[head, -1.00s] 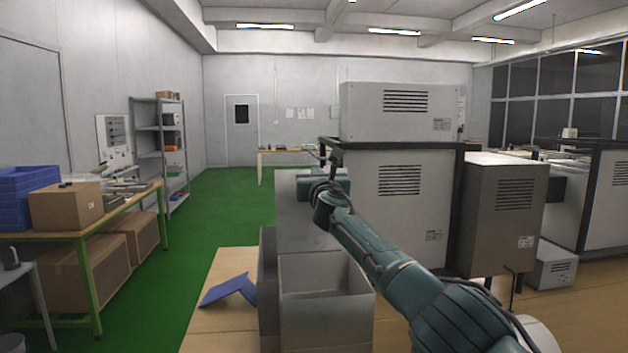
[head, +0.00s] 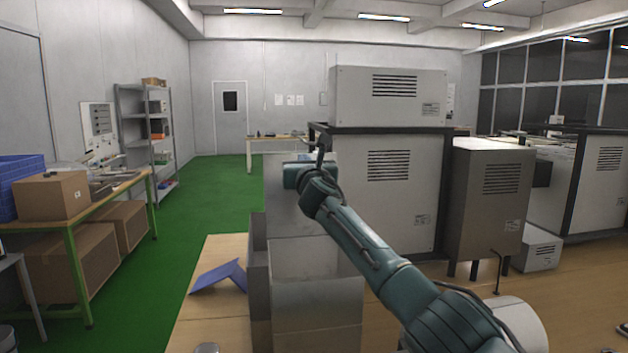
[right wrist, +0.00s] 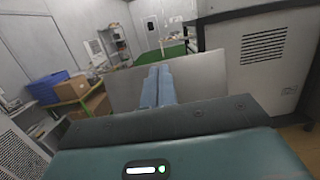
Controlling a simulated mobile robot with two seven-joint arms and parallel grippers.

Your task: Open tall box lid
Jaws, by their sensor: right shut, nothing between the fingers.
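The tall box is a grey metal box (head: 318,314) on the wooden table in the head view, partly cut off by the bottom edge. Its grey lid (head: 285,215) stands raised at the far side of the opening, partly hidden by my right arm. My right gripper (head: 304,158) is at the top of the lid. In the right wrist view its two blue fingers (right wrist: 158,82) are shut together with nothing between them, in front of a grey panel (right wrist: 203,78) that looks like the lid. I cannot tell whether they touch it. My left gripper is not in view.
A blue angled piece (head: 220,277) lies on the table left of the box. Large grey cabinets (head: 388,190) stand behind and right of the box. A workbench (head: 75,224) with cartons is at the left. Green floor (head: 205,205) is clear between them.

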